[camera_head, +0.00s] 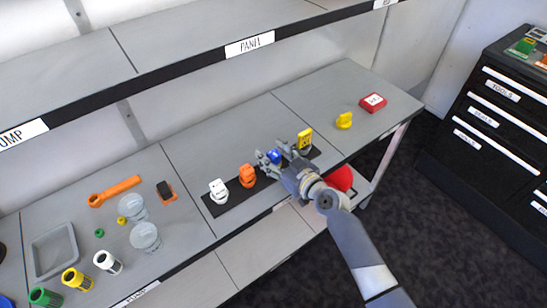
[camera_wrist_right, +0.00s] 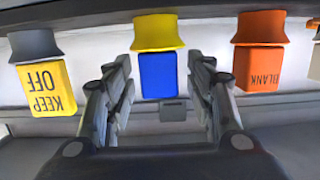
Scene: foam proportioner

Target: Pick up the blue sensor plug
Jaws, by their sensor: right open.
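The blue sensor plug (camera_head: 274,156) stands in a row of plugs on a black strip on the bench. In the right wrist view it is a blue block (camera_wrist_right: 159,75) with a yellow flared end, between my finger pads. My right gripper (camera_head: 271,153) is open around it, a finger on each side. In the wrist view the open fingers (camera_wrist_right: 160,62) show gaps to both sides of the blue block. The gripper hides part of the plug in the head view. My left gripper is not in view.
An orange BLANK plug (camera_head: 247,174) and a yellow KEEP OFF plug (camera_head: 305,138) flank it closely. A white plug (camera_head: 219,190) stands farther left. A shelf labelled PANEL (camera_head: 250,45) overhangs behind.

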